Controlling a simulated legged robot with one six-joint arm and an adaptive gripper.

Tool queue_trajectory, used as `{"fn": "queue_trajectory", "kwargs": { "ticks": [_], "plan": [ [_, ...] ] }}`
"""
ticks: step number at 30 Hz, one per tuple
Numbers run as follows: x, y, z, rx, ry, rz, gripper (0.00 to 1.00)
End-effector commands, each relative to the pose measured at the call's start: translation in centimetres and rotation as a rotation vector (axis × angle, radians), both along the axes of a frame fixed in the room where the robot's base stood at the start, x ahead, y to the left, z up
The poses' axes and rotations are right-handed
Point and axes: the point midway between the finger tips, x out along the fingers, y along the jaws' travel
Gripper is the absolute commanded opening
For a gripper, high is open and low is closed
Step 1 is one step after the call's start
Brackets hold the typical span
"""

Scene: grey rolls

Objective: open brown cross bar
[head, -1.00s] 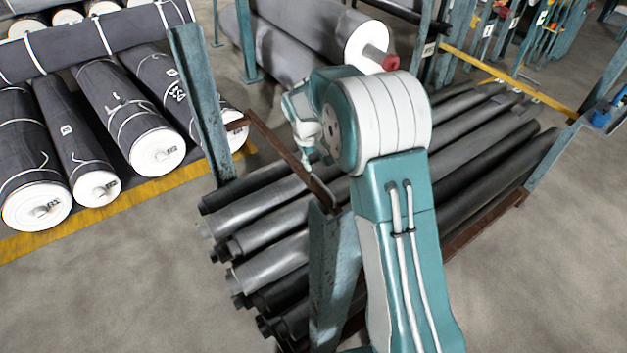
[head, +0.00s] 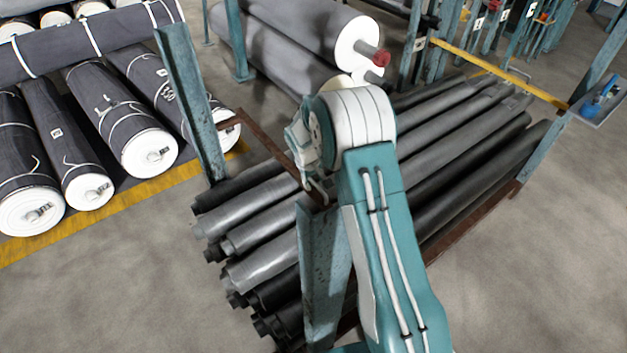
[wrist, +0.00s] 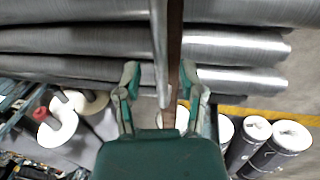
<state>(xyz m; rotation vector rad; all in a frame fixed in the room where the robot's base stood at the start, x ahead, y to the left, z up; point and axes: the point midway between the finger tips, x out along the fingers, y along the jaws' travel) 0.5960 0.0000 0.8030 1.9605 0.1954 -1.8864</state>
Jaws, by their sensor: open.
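The brown cross bar (head: 262,144) spans two teal posts at the near end of the rack of dark rolls, closed across the roll ends. My gripper (head: 316,188) is over the bar's near end, close to the near post (head: 325,265); my arm partly hides it in the head view. In the wrist view my gripper (wrist: 160,88) is open, one finger on each side. The brown bar (wrist: 174,55) runs between the fingers beside a thin grey strip. I cannot tell whether a finger touches it.
Dark and grey rolls (head: 262,258) lie stacked below the bar. The far post (head: 190,100) stands at the left. Wrapped rolls (head: 125,120) lie behind a yellow floor line. Grey floor at the right (head: 560,260) is clear.

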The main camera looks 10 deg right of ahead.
Motion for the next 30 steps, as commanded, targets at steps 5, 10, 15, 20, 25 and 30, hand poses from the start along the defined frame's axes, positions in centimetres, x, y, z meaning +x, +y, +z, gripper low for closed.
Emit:
{"fn": "queue_trajectory", "kwargs": {
  "ticks": [5, 10, 15, 20, 25, 30],
  "plan": [
    [0.0, 0.2, 0.0, -0.001, 0.000, 0.001, 0.29],
    [0.0, 0.2, 0.0, -0.001, 0.000, 0.001, 0.00],
    [0.0, 0.2, 0.1, 0.000, -0.002, 0.001, 0.00],
    [-0.1, 0.1, 0.6, 0.007, -0.019, 0.001, 0.00],
    [-0.4, 0.0, 1.8, 0.022, -0.056, 0.001, 0.00],
    [-0.4, -0.1, 3.0, 0.042, -0.104, 0.001, 0.00]
  ]
}}
